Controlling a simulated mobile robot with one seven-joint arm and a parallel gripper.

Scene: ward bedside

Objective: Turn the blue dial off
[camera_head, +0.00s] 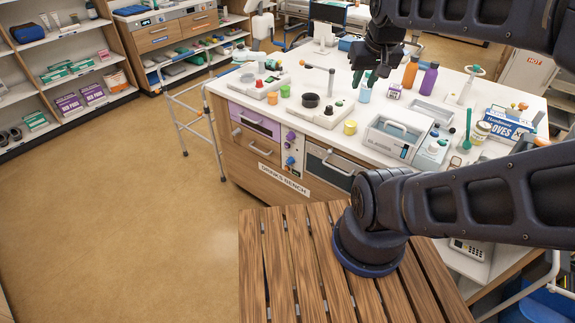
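The blue dial (290,160) is a small round knob on the narrow pale panel in the front of the drinks bench (262,177). A purple dial (291,136) sits above it on the same panel. The blue dial is too small to read its setting. My gripper (365,78) points down over the bench top, above and to the right of the dial, well apart from it. Its fingertips are near a light blue cup (364,95). The fingers are dark and small, so I cannot tell whether they are open or shut.
The bench top holds a black bowl (310,100), a yellow cup (350,127), a glasses box (392,139) and purple and orange bottles. A walking frame (181,112) stands left of the bench. A slatted wooden top (285,265) is in front. Floor left of it is clear.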

